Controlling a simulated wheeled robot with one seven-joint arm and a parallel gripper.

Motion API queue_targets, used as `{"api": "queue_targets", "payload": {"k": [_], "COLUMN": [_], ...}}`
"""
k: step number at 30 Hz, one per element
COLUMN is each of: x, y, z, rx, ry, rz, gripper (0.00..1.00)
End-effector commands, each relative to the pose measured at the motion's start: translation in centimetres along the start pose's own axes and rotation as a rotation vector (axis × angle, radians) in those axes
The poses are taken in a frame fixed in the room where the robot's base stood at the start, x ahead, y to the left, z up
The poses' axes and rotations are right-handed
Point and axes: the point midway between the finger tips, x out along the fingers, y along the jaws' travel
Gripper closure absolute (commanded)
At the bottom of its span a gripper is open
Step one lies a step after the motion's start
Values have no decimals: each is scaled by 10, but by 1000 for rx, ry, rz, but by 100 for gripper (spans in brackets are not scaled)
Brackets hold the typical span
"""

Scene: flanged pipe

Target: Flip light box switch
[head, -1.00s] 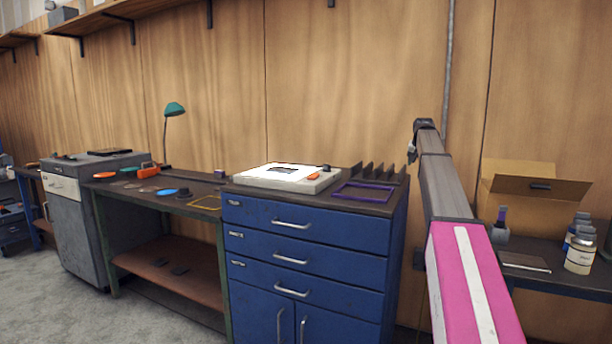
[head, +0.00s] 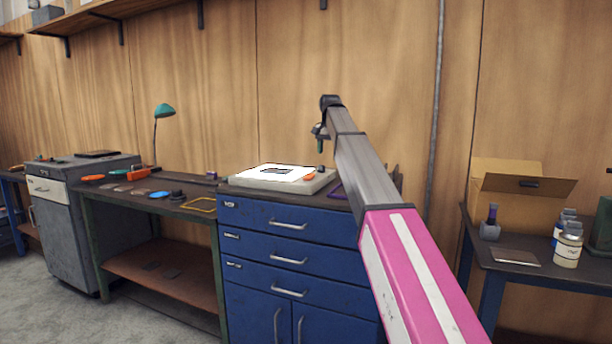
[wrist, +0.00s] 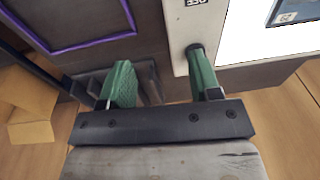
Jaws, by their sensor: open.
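The light box (head: 238,179) is a pale slab with a bright, lit white panel, lying on the blue drawer cabinet in the head view. In the wrist view the light box (wrist: 178,25) shows at upper right with an "OFF" label at the top edge; the orange part is out of that view. My gripper (head: 320,146) is above the box's back right corner.
The purple frame (wrist: 75,45) lies beside the light box, with dark upright dividers (wrist: 90,83) behind it. The wooden wall (head: 300,70) is close behind. A workbench with a green lamp (head: 164,110) stands left; a cardboard box (head: 500,205) stands on the right table.

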Motion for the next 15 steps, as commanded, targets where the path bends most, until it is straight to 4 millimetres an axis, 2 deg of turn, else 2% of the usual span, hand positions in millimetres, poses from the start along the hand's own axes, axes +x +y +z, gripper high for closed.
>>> {"api": "queue_targets", "payload": {"k": [1, 3, 6, 11, 15], "x": [-6, -13, -20, -22, -10], "y": [-18, -34, -49, -58, -57], "z": [20, 40, 61, 74, 76], "rx": [-6, -8, -9, -9, -9], "ry": [-21, -47, -73, -90, -93], "rz": [10, 24, 40, 52, 54], "gripper": [43, 43, 43, 43, 43]}}
